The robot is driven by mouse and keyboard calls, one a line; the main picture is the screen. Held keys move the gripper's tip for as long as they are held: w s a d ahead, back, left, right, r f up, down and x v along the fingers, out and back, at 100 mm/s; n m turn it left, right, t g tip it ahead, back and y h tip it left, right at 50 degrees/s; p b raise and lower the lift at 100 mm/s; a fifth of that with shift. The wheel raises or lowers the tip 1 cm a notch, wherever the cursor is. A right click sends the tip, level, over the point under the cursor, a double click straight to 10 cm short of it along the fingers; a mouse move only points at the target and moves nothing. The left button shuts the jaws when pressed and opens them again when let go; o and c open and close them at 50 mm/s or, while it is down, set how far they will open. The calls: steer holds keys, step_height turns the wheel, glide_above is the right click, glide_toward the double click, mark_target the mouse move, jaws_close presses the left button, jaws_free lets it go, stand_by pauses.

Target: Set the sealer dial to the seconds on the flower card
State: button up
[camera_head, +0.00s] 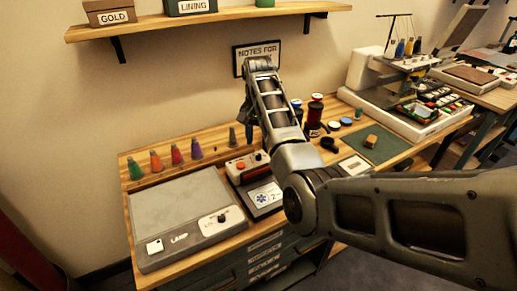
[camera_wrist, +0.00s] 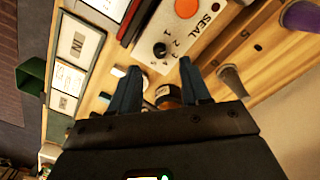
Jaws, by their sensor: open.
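The sealer (camera_head: 247,165) stands mid-table, a pale panel with an orange button; in the wrist view its panel (camera_wrist: 205,30) reads SEAL. Its black dial (camera_wrist: 160,49) has numbers around it, 1 to 5; I cannot tell clearly which one it points at. The flower card (camera_head: 264,195) lies in front of the sealer, with a blue flower and what looks like a 2. My gripper (camera_head: 249,118) hangs over the back of the table near the sealer, partly hidden by my arm. In the wrist view my gripper (camera_wrist: 160,67) is open, its fingers apart, short of the dial and not touching it.
A grey flat machine (camera_head: 180,220) fills the table's left. Several coloured cones (camera_head: 176,154) stand behind it. Thread spools (camera_head: 315,110) stand right of my gripper. A green mat (camera_head: 375,140) lies farther right. A shelf (camera_head: 210,22) hangs above.

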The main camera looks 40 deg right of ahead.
steer(key=shift+r, duration=1.3)
steer(key=shift+s, duration=0.1)
